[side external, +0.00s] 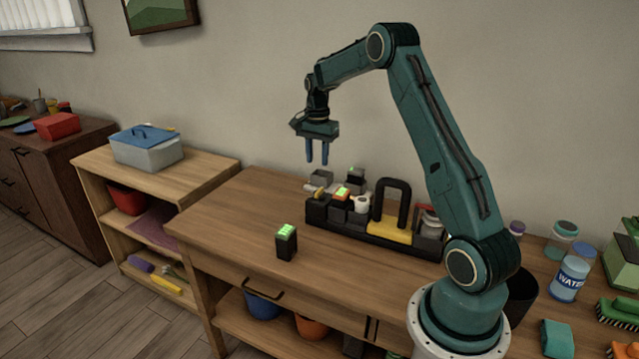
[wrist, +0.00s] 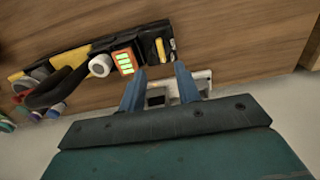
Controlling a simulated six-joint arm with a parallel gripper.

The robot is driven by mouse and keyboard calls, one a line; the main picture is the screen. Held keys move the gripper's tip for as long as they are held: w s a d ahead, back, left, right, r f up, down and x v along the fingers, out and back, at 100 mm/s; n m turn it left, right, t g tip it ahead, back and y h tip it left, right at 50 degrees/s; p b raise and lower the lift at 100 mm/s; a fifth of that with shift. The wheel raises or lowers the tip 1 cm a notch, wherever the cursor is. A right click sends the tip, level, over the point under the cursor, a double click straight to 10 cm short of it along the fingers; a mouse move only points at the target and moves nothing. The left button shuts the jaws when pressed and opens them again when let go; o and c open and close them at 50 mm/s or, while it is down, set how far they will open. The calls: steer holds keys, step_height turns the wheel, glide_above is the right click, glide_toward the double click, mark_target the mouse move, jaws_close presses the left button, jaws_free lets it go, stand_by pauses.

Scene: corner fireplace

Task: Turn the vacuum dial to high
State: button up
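I cannot clearly identify the vacuum dial. A black tray-like unit (side external: 352,231) with a black arched handle (side external: 391,200) and a yellow section stands at the back of the wooden table. A white round knob-like part (side external: 361,204) sits on it left of the handle; it also shows in the wrist view (wrist: 100,66). Beside it is an orange-edged block with green lit bars (wrist: 124,62). My gripper (side external: 317,162) hangs above the unit's left end, fingers down, apart and empty. Between the fingertips in the wrist view (wrist: 160,85) a pale part with dark squares shows beyond.
A black block with a green lit top (side external: 286,243) stands alone on the table (side external: 225,215), with clear wood around it. A lidded grey box (side external: 147,152) is on the left shelf unit. The wall is close behind.

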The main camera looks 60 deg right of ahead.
steer(key=shift+r, duration=1.55)
steer(key=s+a+r+n+t, duration=0.1)
steer(key=s+a+r+n, duration=0.2)
steer(key=a+r, duration=0.3)
steer(key=s+a+r+n+t+h, duration=0.1)
steer(key=s+a+r+n, duration=0.15)
steer(key=a, duration=0.45)
steer(key=s+a+r+n+t, duration=0.1)
steer(key=s+a+r+n, duration=0.15)
steer(key=a+r, duration=0.35)
steer(key=s+a+f+n+t+y, duration=0.1)
steer(key=s+a+f+n+t, duration=0.1)
steer(key=s+a+n, duration=0.8)
steer(key=s+a, duration=0.3)
steer(key=s, duration=0.5)
steer(key=shift+a+f+t, duration=0.3)
steer(key=shift+a+f, duration=0.05)
steer(key=shift+a, duration=0.05)
steer(key=shift+w, duration=0.1)
